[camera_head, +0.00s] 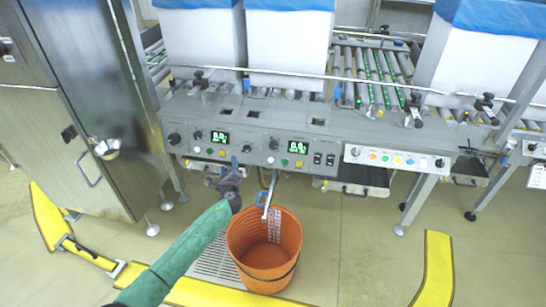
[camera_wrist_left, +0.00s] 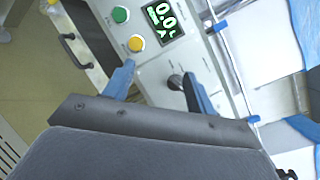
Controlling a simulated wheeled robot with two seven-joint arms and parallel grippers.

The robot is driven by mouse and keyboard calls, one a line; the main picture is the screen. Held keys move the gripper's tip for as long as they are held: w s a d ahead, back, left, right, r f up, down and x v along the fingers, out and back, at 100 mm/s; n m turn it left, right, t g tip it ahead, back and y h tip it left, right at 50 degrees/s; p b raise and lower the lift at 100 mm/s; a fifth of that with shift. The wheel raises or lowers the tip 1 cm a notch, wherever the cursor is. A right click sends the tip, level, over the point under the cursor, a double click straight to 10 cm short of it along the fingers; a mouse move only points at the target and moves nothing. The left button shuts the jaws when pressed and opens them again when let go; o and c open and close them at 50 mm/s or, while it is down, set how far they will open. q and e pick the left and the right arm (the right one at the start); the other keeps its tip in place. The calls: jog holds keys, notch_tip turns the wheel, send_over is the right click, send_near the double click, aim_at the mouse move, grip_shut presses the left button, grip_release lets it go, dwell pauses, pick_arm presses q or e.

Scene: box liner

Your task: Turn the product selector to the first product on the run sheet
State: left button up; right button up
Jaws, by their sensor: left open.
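My left gripper (camera_head: 229,168) is at the front of the grey control panel (camera_head: 255,128), its arm coming up from below. In the left wrist view, the blue fingers of my left gripper (camera_wrist_left: 160,86) are apart. A black-tipped knob (camera_wrist_left: 176,82) shows between them, nearer the right finger; I cannot tell whether they touch it. Several dark knobs sit on the panel, one (camera_head: 272,144) left of the right display. No product names are legible, so I cannot tell which knob is the product selector. A white sheet (camera_head: 537,177) at the right edge is too small to read.
An orange bucket (camera_head: 265,262) stands below. A white button strip (camera_head: 398,159) is to the right. A steel cabinet (camera_head: 85,110) stands left.

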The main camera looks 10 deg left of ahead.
aim_at(245, 151)
pick_arm(q)
jog(key=shift+w+d+f+m+t+h+b, duration=0.15)
jog(key=shift+w+d+m+h, duration=0.6)
jog(key=shift+w+m, duration=0.75)
jog(key=shift+w+d+m+t+h+b, duration=0.1)
jog(key=shift+w+d+m+t+h, duration=0.1)
jog(key=shift+w+d+m+h, duration=0.95)
jog(key=shift+w+d+f+m+t+h+b, duration=0.15)
jog(key=shift+w+d+m+h, duration=0.25)
jog(key=shift+w+m, duration=1.45)
pick_arm(e)
jog(key=shift+w+a+f+t, duration=0.1)
jog(key=shift+w+f+t, duration=0.2)
jog(key=shift+w+t, duration=0.3)
jog(key=shift+w+f+t, duration=0.3)
jog(key=shift+w+t, duration=0.25)
jog(key=shift+t, duration=0.05)
pick_arm(q)
jog(key=shift+w, duration=0.15)
jog(key=shift+c, duration=0.3)
jog(key=shift+n, duration=0.3)
jog(key=c, duration=0.9)
pick_arm(e)
jog(key=shift+m, duration=0.3)
